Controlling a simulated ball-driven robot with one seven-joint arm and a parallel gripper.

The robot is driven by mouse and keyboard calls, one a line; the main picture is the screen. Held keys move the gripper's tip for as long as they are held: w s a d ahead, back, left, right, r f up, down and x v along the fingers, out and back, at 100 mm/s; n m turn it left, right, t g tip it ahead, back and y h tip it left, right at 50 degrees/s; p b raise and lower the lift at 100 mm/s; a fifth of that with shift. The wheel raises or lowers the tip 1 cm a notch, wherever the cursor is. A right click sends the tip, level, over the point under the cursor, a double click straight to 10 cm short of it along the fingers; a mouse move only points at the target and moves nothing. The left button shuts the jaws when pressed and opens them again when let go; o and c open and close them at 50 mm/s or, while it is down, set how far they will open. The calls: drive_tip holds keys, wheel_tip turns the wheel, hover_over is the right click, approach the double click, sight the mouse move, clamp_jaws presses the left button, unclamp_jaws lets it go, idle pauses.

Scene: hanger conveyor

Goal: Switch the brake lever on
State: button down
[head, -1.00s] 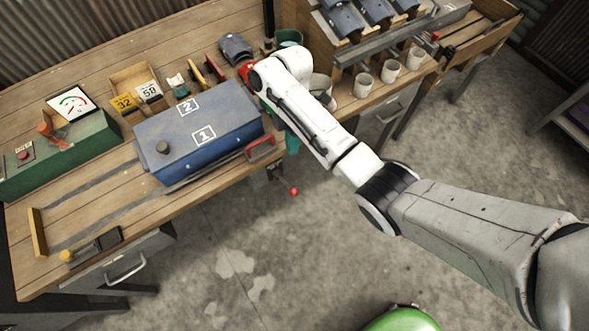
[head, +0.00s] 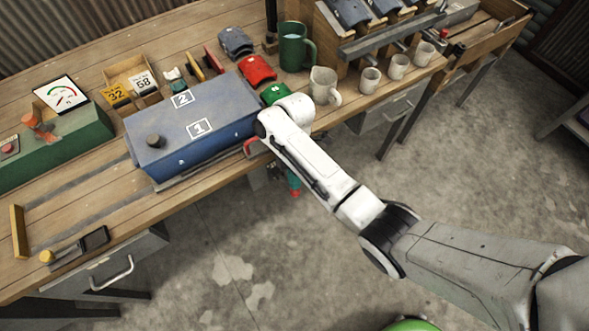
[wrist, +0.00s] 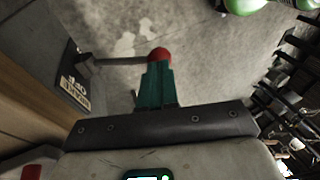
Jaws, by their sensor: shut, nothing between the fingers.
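The brake lever (wrist: 125,61) is a grey rod that sticks out from a bracket on the front side of the workbench. It ends in a red ball knob (wrist: 159,54). In the head view the knob (head: 295,193) shows low in front of the bench edge. A dark label plate (wrist: 74,90) with white writing sits beside the lever's base. My teal gripper (wrist: 155,84) is shut and empty. Its tips are right at the knob and overlap it in the wrist view; I cannot tell whether they touch. In the head view my gripper (head: 293,180) is partly hidden by my arm.
A blue box (head: 190,125) with a red handle (head: 250,147) stands on the bench near the lever. A green mug (head: 293,50) and several pale cups stand behind my arm. A drawer handle (head: 112,275) juts out at left.

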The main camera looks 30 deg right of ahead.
sight(299, 192)
drive_tip(key=shift+s+f, duration=0.15)
idle(0.4)
drive_tip(key=t, duration=0.1)
drive_tip(key=s+f+t+p, duration=0.1)
drive_tip(key=t, duration=0.1)
drive_tip(key=shift+s+a, duration=0.1)
drive_tip(key=shift+s, duration=0.1)
drive_tip(key=shift+s+f+p, duration=0.3)
drive_tip(key=shift+f+p, duration=0.1)
drive_tip(key=shift+f, duration=0.15)
wheel_tip(299, 192, down, 10)
drive_tip(key=s+n+t+b, duration=0.1)
drive_tip(key=s+t+b, duration=0.1)
drive_tip(key=t+b, duration=0.6)
drive_tip(key=shift+s+f, duration=0.15)
drive_tip(key=shift+f, duration=0.15)
